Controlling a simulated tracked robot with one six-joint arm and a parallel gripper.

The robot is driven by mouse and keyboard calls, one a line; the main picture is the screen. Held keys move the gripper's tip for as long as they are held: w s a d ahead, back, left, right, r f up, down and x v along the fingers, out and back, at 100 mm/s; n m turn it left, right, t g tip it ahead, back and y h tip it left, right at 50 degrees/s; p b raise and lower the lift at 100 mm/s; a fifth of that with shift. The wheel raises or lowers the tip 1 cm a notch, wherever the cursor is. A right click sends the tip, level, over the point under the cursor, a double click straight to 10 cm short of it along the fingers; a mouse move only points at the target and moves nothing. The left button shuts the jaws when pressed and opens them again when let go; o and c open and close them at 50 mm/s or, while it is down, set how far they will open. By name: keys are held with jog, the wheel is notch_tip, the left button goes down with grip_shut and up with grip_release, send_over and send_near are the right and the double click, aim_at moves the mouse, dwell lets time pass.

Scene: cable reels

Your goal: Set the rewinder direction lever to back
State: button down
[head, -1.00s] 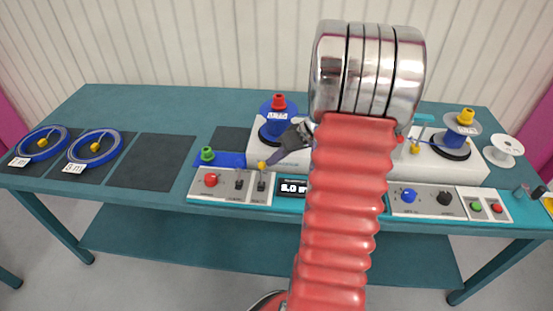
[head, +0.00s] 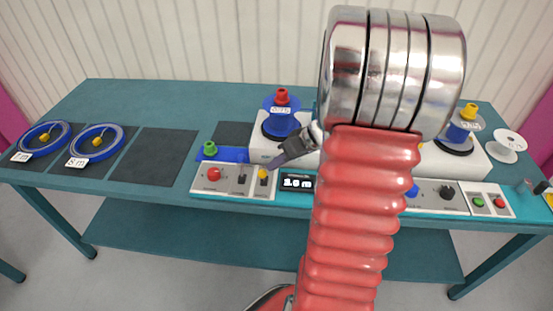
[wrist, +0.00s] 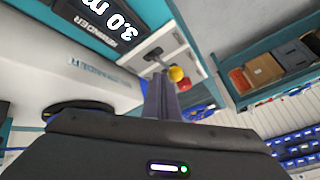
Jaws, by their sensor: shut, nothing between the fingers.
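The rewinder's left control panel (head: 207,188) has a red button (head: 213,174) and two small levers. The left lever (head: 242,178) is dark; the right lever (head: 263,175) has a yellow knob. Their labels are too small to read in the head view. My gripper (head: 272,163) is shut and empty, with its tips just behind and above the yellow knob. In the wrist view the closed fingers (wrist: 163,92) point at the panel, close to the yellow knob (wrist: 176,74). I cannot tell whether they touch it.
A display (wrist: 118,18) right of the levers reads 3.0 m. Behind the panel stand a blue reel (head: 281,122) and a green knob (head: 210,147). Two blue cable coils (head: 97,143) lie on dark mats at the left. My arm hides the middle of the bench.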

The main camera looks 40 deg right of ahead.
jog(key=shift+r, duration=0.1)
jog(key=shift+s+a+r, duration=0.3)
jog(key=shift+s+a, duration=0.1)
dwell(0.5)
jog(key=shift+s, duration=0.1)
